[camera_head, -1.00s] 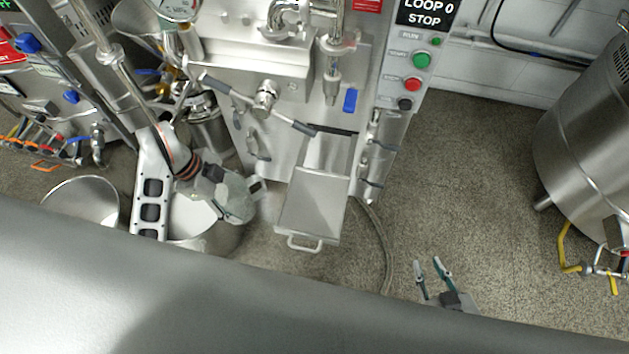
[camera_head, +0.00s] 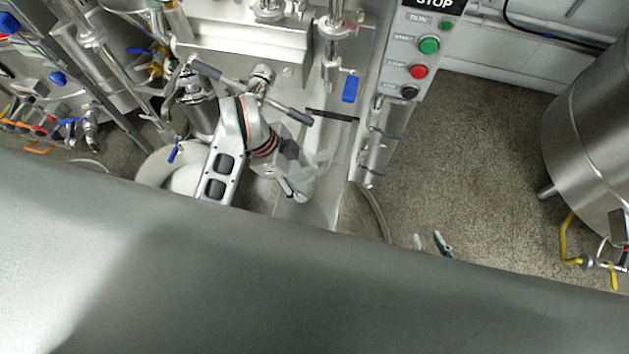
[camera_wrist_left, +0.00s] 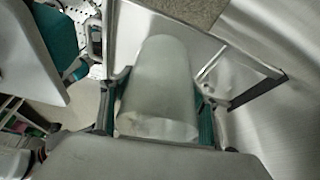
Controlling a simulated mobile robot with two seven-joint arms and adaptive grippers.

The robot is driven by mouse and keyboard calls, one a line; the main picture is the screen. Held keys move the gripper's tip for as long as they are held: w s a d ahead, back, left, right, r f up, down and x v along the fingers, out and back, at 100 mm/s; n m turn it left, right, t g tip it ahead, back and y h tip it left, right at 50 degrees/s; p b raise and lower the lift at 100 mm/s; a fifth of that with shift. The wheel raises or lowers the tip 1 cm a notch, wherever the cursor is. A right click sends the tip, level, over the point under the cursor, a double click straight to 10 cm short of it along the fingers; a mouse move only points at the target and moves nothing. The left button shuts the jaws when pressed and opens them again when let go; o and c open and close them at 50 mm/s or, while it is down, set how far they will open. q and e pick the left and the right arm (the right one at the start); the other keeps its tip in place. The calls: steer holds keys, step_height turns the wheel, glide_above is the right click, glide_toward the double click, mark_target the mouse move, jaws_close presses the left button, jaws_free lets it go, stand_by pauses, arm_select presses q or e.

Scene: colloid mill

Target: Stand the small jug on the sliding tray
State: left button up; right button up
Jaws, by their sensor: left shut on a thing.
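The small jug (camera_wrist_left: 158,85) is a pale, frosted vessel. In the left wrist view it sits between the teal pads of my left gripper (camera_wrist_left: 157,115), which is shut on it. In the head view my left gripper (camera_head: 305,185) is over the metal sliding tray (camera_head: 322,212), and the jug is hard to make out there. I cannot tell whether the jug touches the tray. The tray's front end and handle are hidden by a grey part low in the head view. My right gripper (camera_head: 432,243) shows only its fingertips, apart and empty, over the floor.
Above the tray are a lever handle (camera_head: 287,110) and a pipe with a blue valve handle (camera_head: 350,88). The button panel (camera_head: 425,55) is to the right. A steel bucket (camera_head: 160,170) stands left of my left arm. A large steel tank (camera_head: 595,150) stands at the right.

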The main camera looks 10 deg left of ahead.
mark_target(314, 184)
arm_select(q)
steer(key=shift+w+d, duration=0.25)
steer(key=shift+d, duration=0.95)
steer(key=shift+w+d, duration=0.1)
steer(key=shift+d, duration=0.45)
step_height(314, 184, down, 3)
steer(key=shift+a+f+b, duration=0.1)
steer(key=shift+b, duration=0.55)
steer(key=shift+f, duration=0.25)
steer(key=o, duration=1.3)
arm_select(e)
steer(key=shift+w+a, duration=0.15)
steer(key=shift+a, duration=0.15)
arm_select(q)
steer(key=shift+r, duration=0.15)
arm_select(e)
steer(key=shift+d+f, duration=0.1)
steer(key=shift+f, duration=0.1)
